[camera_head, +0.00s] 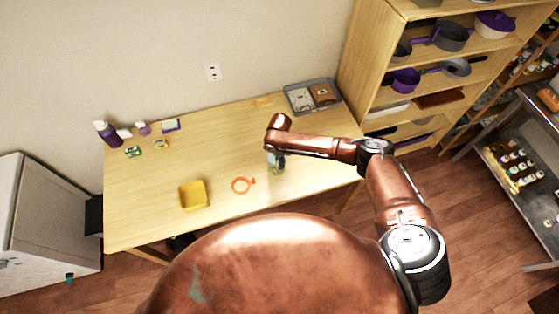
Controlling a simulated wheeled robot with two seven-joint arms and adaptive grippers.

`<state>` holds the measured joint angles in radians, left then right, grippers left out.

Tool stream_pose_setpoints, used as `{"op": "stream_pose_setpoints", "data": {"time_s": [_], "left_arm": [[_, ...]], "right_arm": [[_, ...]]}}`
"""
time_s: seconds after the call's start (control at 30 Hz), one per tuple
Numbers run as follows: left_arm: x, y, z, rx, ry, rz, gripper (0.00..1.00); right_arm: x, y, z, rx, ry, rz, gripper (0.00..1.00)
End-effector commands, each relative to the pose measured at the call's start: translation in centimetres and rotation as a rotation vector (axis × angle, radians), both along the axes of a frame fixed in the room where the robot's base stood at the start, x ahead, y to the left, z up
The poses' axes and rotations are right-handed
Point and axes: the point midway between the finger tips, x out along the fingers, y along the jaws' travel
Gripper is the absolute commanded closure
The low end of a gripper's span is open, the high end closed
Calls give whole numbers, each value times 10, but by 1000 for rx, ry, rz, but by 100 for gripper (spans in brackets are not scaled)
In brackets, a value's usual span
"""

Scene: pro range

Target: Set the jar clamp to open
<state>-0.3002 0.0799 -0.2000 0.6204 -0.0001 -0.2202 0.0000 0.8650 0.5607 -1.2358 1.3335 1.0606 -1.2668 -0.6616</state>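An orange ring-shaped clamp (240,186) with a small tab on its right side lies on the wooden table, near the middle. It is too small to tell whether it is open or shut. My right arm reaches in from the right, and its copper wrist bends down over the table just right of and behind the clamp. Below the wrist is a small, dark and greenish, partly see-through shape (277,165). I cannot tell whether this is a jar, my gripper or both. The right gripper's fingers cannot be made out. My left gripper is out of view.
A yellow bin (193,195) stands on the table (215,150) left of the clamp. A grey tray (311,96) with items is at the back right. A purple bottle (107,134) and small items sit back left. A shelf unit (362,60) stands beyond the right end.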

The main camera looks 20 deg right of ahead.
Motion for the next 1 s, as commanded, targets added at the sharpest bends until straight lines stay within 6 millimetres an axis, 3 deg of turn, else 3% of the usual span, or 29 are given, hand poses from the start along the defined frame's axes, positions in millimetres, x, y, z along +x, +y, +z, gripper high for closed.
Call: {"op": "stream_pose_setpoints", "data": {"time_s": [0.37, 0.77, 1.0], "left_arm": [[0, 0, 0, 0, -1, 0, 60], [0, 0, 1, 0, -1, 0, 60], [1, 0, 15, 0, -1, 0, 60]], "right_arm": [[0, 0, 0, 0, 0, 0, 99], [-1, 0, 1, 0, -6, -1, 100], [-9, 0, 2, 5, -75, 1, 100]]}}
